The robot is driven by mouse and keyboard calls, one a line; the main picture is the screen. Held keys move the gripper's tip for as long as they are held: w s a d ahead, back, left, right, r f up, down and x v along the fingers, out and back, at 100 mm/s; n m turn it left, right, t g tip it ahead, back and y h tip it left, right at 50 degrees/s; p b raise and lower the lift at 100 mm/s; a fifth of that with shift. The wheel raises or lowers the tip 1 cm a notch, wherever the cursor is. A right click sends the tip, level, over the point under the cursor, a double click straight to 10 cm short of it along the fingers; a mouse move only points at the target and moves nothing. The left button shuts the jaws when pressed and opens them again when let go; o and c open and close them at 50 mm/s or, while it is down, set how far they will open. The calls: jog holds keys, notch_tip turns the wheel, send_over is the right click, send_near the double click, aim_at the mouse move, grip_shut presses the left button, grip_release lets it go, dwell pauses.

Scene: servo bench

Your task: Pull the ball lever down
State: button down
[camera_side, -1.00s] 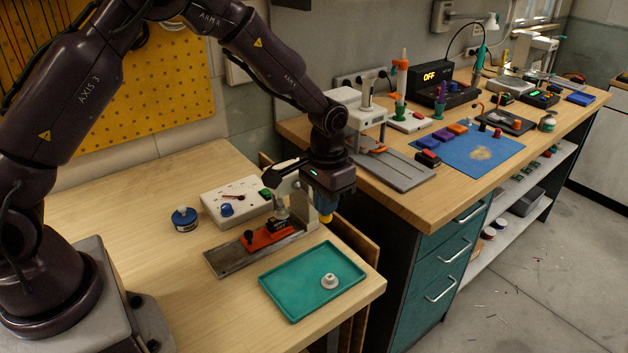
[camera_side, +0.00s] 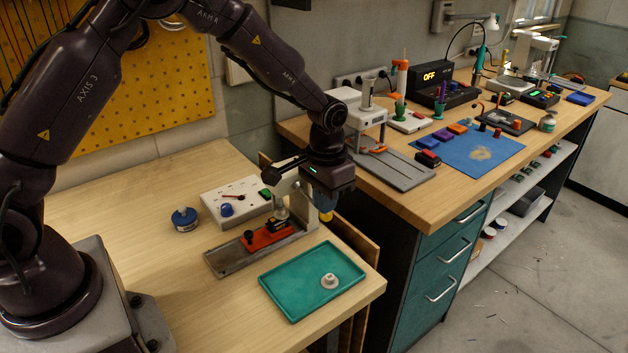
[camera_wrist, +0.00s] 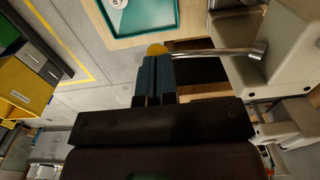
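The ball lever is a metal rod (camera_wrist: 215,51) with a yellow ball (camera_side: 326,216) at its end. The rod comes from a pale press (camera_wrist: 285,50), and the ball also shows in the wrist view (camera_wrist: 157,49). My gripper (camera_side: 325,206) points down, with its blue fingers right above the ball. In the wrist view the fingers (camera_wrist: 156,62) lie side by side with only a thin line between them, so they look shut. The ball shows past their tips, not between them. I cannot tell whether the tips touch it.
A teal tray (camera_side: 285,300) with a small pale part (camera_side: 329,281) lies in front of the press. A red fixture (camera_side: 268,238) sits on the metal base at left. A white control box (camera_side: 220,193) and a blue round tin (camera_side: 185,219) stand behind.

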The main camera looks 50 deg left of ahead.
notch_tip(320, 180, up, 10)
jog(key=a, duration=0.1)
dwell(1.1)
jog(key=shift+a+r, duration=0.1)
jog(key=s+r+t, duration=0.2)
jog(key=s+r, duration=0.4)
jog(key=s, duration=0.6)
jog(key=s+a+r+t, duration=0.1)
jog(key=s+r+t, duration=0.2)
jog(key=s, duration=0.9)
notch_tip(320, 180, up, 3)
jog(key=shift+a+t, duration=0.2)
jog(key=shift+t, duration=0.1)
